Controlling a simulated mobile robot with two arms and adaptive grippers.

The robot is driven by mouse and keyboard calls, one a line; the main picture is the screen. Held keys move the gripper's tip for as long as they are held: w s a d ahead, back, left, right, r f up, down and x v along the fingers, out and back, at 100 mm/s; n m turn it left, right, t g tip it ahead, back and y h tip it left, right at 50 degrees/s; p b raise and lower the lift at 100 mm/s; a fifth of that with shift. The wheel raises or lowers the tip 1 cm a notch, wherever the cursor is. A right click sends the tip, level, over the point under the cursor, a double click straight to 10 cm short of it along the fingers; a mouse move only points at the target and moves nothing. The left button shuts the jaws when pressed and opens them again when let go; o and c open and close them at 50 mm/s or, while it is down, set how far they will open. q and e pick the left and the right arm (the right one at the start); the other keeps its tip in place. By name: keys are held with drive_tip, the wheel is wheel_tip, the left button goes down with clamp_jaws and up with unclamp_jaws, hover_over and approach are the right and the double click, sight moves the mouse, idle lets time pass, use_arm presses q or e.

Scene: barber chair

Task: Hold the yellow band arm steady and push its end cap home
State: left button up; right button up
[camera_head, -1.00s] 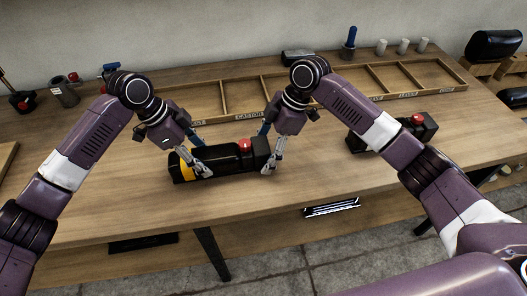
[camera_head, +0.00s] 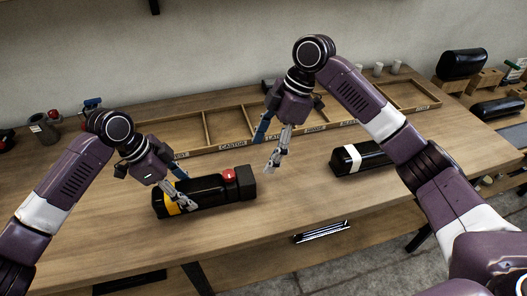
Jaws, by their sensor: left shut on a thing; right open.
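The yellow band arm (camera_head: 207,199) is a black padded armrest lying on the workbench, with a yellow band at its left part and a red knob (camera_head: 228,175) near its right end. Its end cap (camera_head: 245,182) is the dark block at the right end; I cannot tell whether a gap is left at the joint. My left gripper (camera_head: 186,202) is shut on the armrest near the yellow band, hiding part of the band. My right gripper (camera_head: 274,163) is open and empty, raised above and to the right of the end cap, apart from it.
A white-banded black armrest (camera_head: 346,160) lies to the right, partly hidden by my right arm. A labelled compartment tray (camera_head: 231,146) runs along the back of the workbench (camera_head: 300,205). Bare bench lies between the two armrests. Black pads (camera_head: 461,64) sit at the far right.

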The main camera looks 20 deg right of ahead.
use_arm(q)
drive_tip(key=o, duration=1.9)
drive_tip(key=shift+c, duration=0.2)
